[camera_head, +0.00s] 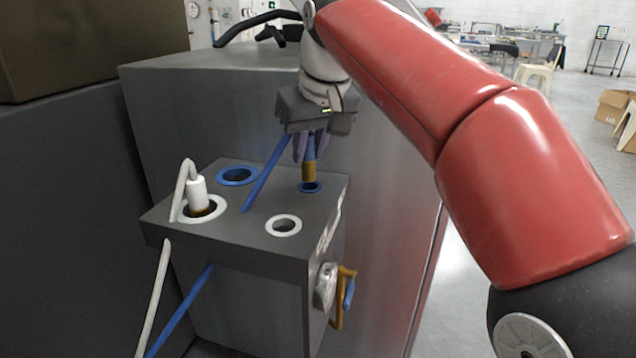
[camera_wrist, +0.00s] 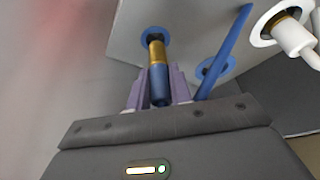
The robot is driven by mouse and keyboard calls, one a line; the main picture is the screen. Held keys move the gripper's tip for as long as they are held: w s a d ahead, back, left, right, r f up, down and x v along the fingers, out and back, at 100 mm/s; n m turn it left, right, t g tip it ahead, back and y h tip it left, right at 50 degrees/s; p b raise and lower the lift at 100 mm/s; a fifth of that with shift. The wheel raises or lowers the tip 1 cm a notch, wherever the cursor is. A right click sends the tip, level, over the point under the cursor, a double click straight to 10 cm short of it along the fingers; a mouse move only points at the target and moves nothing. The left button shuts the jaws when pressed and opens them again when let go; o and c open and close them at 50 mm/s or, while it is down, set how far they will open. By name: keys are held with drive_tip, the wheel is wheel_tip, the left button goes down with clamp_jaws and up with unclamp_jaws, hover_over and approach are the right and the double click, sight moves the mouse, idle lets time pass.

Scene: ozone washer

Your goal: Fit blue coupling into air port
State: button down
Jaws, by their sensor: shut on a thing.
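My gripper (camera_head: 309,150) points down above the grey port box, its purple fingers shut on the blue coupling (camera_head: 309,153). The coupling is roughly upright, with a brass end (camera_head: 309,172) pointing down. In the wrist view the blue body (camera_wrist: 160,86) sits between the fingers and the brass part (camera_wrist: 156,54) reaches toward the small blue-ringed port (camera_wrist: 147,33). That port (camera_head: 311,188), likely the air port, is at the box's back right corner. The brass end is right over its opening; I cannot tell whether the tip has entered. A blue hose (camera_head: 266,174) slants down left from the gripper.
The box top (camera_head: 240,208) also has a larger blue-ringed port (camera_head: 237,176), an empty white-ringed port (camera_head: 284,225) and a white connector (camera_head: 197,193) in another white ring. A brass valve with blue handle (camera_head: 347,294) is on the side. A grey cabinet (camera_head: 220,90) stands behind.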

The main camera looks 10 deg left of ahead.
sight(312, 160)
wheel_tip(312, 160, down, 4)
drive_tip(key=b, duration=0.3)
drive_tip(key=shift+s+f+b, duration=0.1)
drive_tip(key=shift+f+b, duration=0.05)
drive_tip(key=shift+b, duration=0.15)
drive_tip(key=shift+f, duration=0.2)
drive_tip(key=shift+r, duration=0.2)
drive_tip(key=c, duration=1.3)
unclamp_jaws()
drive_tip(key=shift+o, duration=0.2)
drive_tip(key=shift+r, duration=0.2)
drive_tip(key=p+v, duration=0.4)
drive_tip(key=v, duration=0.7)
drive_tip(key=shift+d+r, duration=0.2)
drive_tip(key=shift+r, duration=0.15)
